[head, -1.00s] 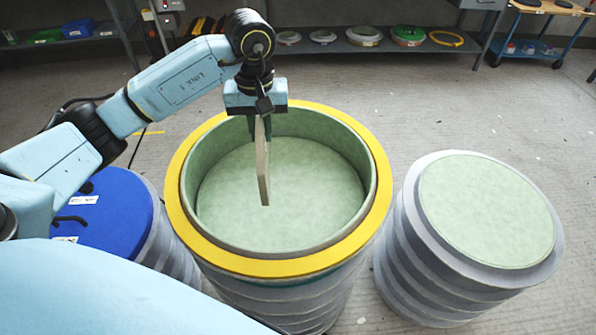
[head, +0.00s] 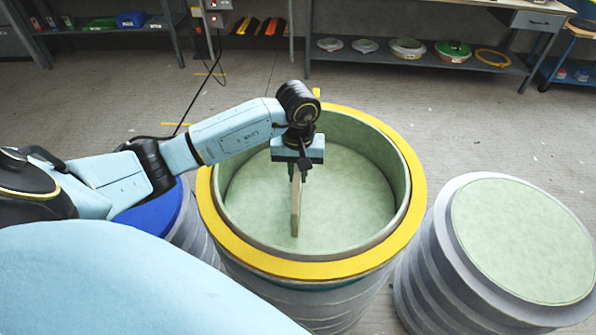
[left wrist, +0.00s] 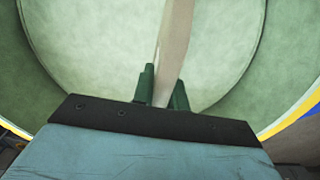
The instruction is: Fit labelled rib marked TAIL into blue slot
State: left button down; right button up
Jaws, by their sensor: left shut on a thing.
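My left gripper (head: 298,172) is shut on a thin, flat, pale rib (head: 295,207), which hangs upright, edge-on to the head camera, above or inside the open round mould (head: 416,212) with the yellow rim. In the left wrist view the green fingers (left wrist: 162,88) grip the rib (left wrist: 175,45) on both sides, with the mould's pale green inside behind it. No label can be read on the rib. I cannot tell whether its lower end touches the mould floor. No blue slot shows clearly inside the mould. My right gripper is not in view.
A mould with a blue lid (head: 152,222) stands to the left, partly behind my arm. A ribbed mould with a pale green top (head: 525,235) stands close on the right. Shelves (head: 400,62) with lids and rings line the back. The floor between is clear.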

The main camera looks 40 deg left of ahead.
pick_arm(q)
jog(key=shift+f, duration=0.15)
jog(key=c, duration=1.4)
grip_release()
